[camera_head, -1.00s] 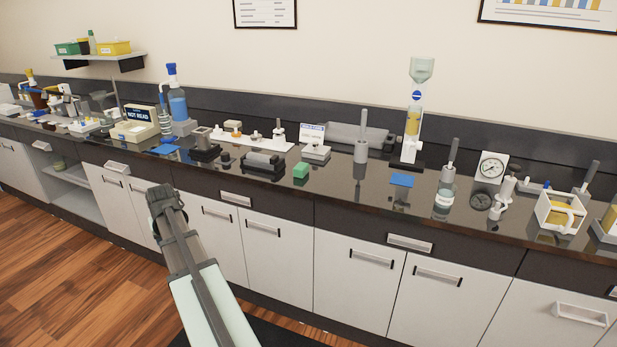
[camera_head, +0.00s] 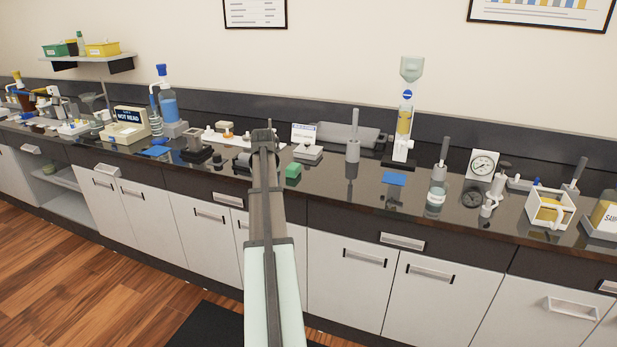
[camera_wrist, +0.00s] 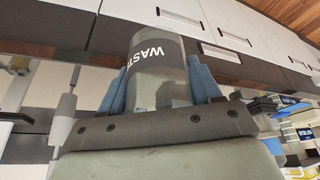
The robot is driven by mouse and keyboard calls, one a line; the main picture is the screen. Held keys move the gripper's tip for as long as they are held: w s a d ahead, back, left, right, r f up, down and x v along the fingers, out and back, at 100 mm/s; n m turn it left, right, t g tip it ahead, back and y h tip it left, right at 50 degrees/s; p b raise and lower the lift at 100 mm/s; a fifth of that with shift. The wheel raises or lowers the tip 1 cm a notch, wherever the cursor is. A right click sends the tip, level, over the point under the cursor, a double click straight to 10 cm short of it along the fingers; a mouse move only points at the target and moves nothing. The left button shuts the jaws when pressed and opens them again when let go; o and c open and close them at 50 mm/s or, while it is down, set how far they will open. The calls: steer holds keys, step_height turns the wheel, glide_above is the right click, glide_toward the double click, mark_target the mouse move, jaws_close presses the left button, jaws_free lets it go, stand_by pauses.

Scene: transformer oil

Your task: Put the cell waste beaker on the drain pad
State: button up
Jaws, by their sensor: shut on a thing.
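The waste beaker (camera_wrist: 158,72) is clear, with a dark label reading "WASTE". In the wrist view it sits between the two blue fingers of my gripper (camera_head: 263,137), which is shut on it. In the head view my gripper is in front of the middle of the bench and hides the beaker. One flat blue pad (camera_head: 394,179) lies on the counter to the right of my gripper, in front of the tall column stand. Another blue pad (camera_head: 156,151) lies to the left, near the blue bottle. I cannot tell from labels which is the drain pad.
A green block (camera_head: 293,171) and a grey post (camera_head: 353,150) stand between my gripper and the right pad. A column stand (camera_head: 403,140) is behind that pad. A jar (camera_head: 437,193) and a gauge (camera_head: 483,165) stand farther right. The dark counter in front is mostly clear.

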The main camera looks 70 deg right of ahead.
steer(key=s+d+r+m, duration=0.1)
steer(key=s+d+r, duration=0.35)
steer(key=d, duration=0.45)
steer(key=s+d+r+m, duration=0.1)
steer(key=s+d+r, duration=0.2)
steer(key=s+d, duration=0.45)
steer(key=shift+a+f+x, duration=0.1)
steer(key=shift+a+x, duration=0.15)
steer(key=shift+x, duration=1.45)
steer(key=shift+a+f+x, duration=0.1)
steer(key=shift+a+x, duration=0.15)
steer(key=shift+x, duration=1.4)
steer(key=shift+a+f+x, duration=0.1)
steer(key=shift+a+x, duration=0.15)
steer(key=shift+x, duration=1.45)
steer(key=shift+f, duration=0.15)
steer(key=o, duration=1.2)
steer(key=v, duration=1.2)
steer(key=shift+w+n, duration=0.2)
steer(key=shift+n, duration=0.1)
